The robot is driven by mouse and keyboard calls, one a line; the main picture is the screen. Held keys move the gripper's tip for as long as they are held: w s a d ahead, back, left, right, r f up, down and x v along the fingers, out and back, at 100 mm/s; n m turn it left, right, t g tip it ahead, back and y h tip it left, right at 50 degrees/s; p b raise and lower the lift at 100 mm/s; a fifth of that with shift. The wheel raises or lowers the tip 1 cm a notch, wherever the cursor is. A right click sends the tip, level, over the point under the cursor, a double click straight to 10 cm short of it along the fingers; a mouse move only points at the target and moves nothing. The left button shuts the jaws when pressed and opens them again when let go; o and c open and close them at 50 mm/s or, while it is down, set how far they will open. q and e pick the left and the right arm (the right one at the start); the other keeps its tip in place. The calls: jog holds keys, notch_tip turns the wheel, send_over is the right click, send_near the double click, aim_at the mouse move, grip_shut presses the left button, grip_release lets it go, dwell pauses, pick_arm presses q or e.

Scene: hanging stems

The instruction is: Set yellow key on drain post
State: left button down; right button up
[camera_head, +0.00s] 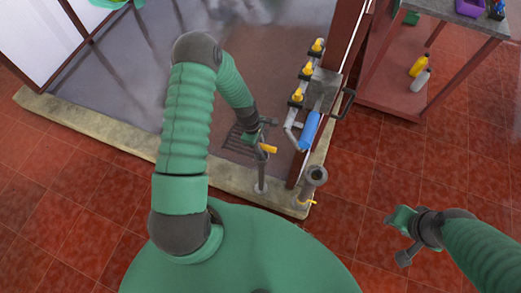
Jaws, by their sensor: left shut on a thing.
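My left gripper (262,136) is shut on the yellow key (269,149), just beyond my body near the middle of the view. The key's yellow bar sticks out to the right below the fingers. A slim grey upright post (261,178), which looks like the drain post, stands directly below it on the stone kerb. Key and post top overlap in this view, so I cannot tell whether they touch. My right gripper (402,237) is at the right over the red tiles, its fingers apart and empty.
A thicker grey pipe (316,176) with a small yellow handle stands right of the post. Yellow taps (307,69), a blue cylinder (310,131) and a dark red frame are close behind. A shelf with bottles (418,66) is at upper right. Tiles at right are clear.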

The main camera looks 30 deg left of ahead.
pick_arm(q)
jog(key=shift+d+r+p, duration=0.2)
jog(key=shift+r+p, duration=0.25)
jog(key=shift+r, duration=0.35)
jog(key=shift+p+v, duration=0.75)
jog(key=shift+r+p, duration=0.6)
jog(key=shift+r, duration=0.15)
jog(key=shift+d+p+v, duration=0.2)
jog(key=shift+p+v, duration=0.65)
jog(key=shift+v, duration=0.15)
jog(key=shift+w, duration=0.1)
jog(key=shift+r, duration=0.1)
